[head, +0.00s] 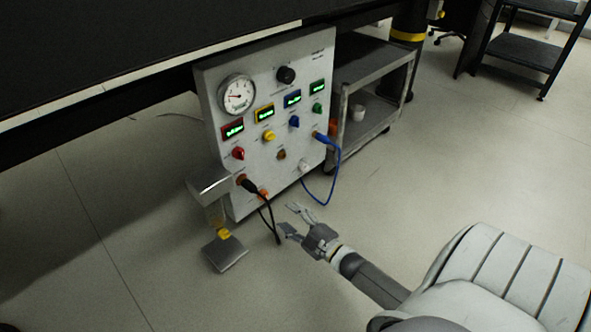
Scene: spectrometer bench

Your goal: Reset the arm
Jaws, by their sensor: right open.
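My right gripper (290,221) is open and empty, with its two fingers apart. It is in front of the lower edge of a white instrument panel (213,112). A black cable (270,218) hangs from the panel close to its fingertips; I cannot tell whether they touch. My right arm (370,281) reaches in from the lower right. My left gripper is out of the picture.
The panel carries a gauge (237,94), coloured displays, knobs and a plugged blue cable (339,165). A metal stand (226,252) is at its lower left. A grey cart (372,66) is behind. Floor (480,170) at right is clear.

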